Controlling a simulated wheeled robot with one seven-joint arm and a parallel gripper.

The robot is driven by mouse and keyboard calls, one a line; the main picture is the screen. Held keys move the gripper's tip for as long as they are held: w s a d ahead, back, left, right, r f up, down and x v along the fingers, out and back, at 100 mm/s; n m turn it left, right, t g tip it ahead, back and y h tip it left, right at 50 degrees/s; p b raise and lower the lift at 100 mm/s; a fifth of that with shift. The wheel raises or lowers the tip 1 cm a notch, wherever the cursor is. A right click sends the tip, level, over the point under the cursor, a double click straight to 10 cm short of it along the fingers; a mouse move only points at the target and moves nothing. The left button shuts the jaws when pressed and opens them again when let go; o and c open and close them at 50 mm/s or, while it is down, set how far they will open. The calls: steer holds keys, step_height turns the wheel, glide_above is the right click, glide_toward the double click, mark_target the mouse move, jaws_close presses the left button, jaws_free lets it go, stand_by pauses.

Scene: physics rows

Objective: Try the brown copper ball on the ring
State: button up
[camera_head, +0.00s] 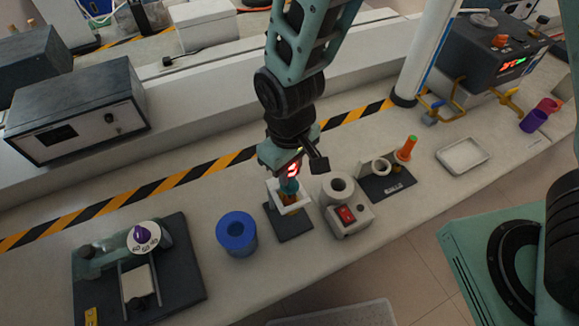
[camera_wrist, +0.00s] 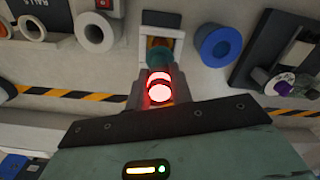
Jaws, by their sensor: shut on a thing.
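My gripper (camera_head: 290,180) points down over a white-framed stand on a dark base (camera_head: 291,226), left of centre. It is shut on a teal upright thing (camera_wrist: 158,51), which reaches down into the frame. A red glow shows between the fingers in both views. A yellowish part (camera_head: 290,200) shows inside the frame. I cannot make out the brown copper ball for certain. A grey ring (camera_head: 381,166) stands on a dark labelled plate (camera_head: 388,186) to the right, beside an orange-handled thing (camera_head: 407,149). The ring also shows in the wrist view (camera_wrist: 33,26).
A grey device with a round opening (camera_head: 339,190) and red switch stands between frame and ring plate. A blue cylinder (camera_head: 237,234) stands left of the frame. A dark apparatus (camera_head: 180,285) fills the left front. A white tray (camera_head: 463,154) lies farther right.

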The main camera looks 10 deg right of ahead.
steer(key=shift+f+b, duration=0.55)
steer(key=shift+f, duration=0.3)
stand_by(1.6)
steer(key=shift+r, duration=0.15)
stand_by(1.2)
steer(key=shift+r+p, duration=3.2)
steer(key=shift+r, duration=0.3)
